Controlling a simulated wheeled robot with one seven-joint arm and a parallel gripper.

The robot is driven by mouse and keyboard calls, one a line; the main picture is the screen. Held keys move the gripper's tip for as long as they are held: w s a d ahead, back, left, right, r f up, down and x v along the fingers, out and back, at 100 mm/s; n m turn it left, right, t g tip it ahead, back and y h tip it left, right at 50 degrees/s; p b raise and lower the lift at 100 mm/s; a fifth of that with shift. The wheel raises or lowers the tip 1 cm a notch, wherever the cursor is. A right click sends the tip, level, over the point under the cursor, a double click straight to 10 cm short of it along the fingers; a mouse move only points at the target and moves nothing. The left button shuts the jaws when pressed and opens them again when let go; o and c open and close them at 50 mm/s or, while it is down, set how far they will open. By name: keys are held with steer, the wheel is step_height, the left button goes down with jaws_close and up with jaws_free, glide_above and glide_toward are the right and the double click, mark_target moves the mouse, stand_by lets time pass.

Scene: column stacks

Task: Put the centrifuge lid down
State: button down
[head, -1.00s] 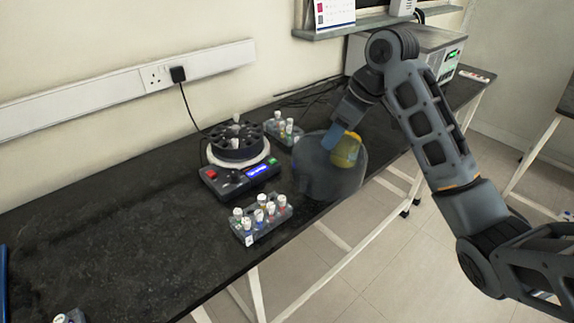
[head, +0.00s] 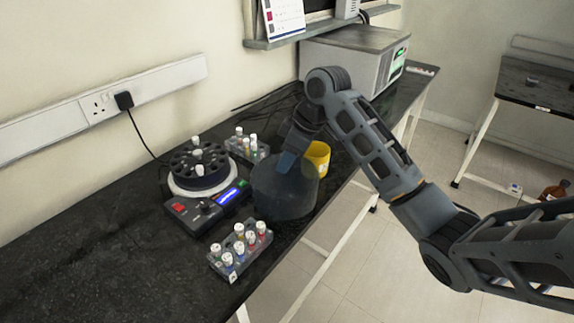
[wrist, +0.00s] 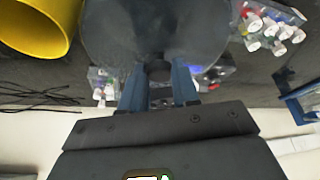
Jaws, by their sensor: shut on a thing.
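The centrifuge lid (head: 285,193) is a dark, see-through dome in the head view, to the right of the centrifuge. My gripper (head: 292,157) is shut on its top from above. In the wrist view the lid (wrist: 155,28) fills the top middle, with the blue fingers of my gripper (wrist: 158,88) on either side of its dark knob. The centrifuge (head: 200,180) stands uncovered, with white-capped tubes in its black rotor and a lit blue display. I cannot tell whether the lid's rim touches the bench.
A yellow container (head: 318,156) stands just behind and right of the lid. One tube rack (head: 240,250) is in front of the lid, another (head: 247,147) behind it. The black bench (head: 90,260) is clear at the left. The bench's front edge is close to the lid.

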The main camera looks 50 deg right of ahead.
steer(key=shift+f, duration=1.1)
steer(key=shift+f, duration=0.15)
steer(key=c, duration=0.8)
jaws_free()
steer(key=v, duration=1.2)
steer(key=shift+r, duration=0.2)
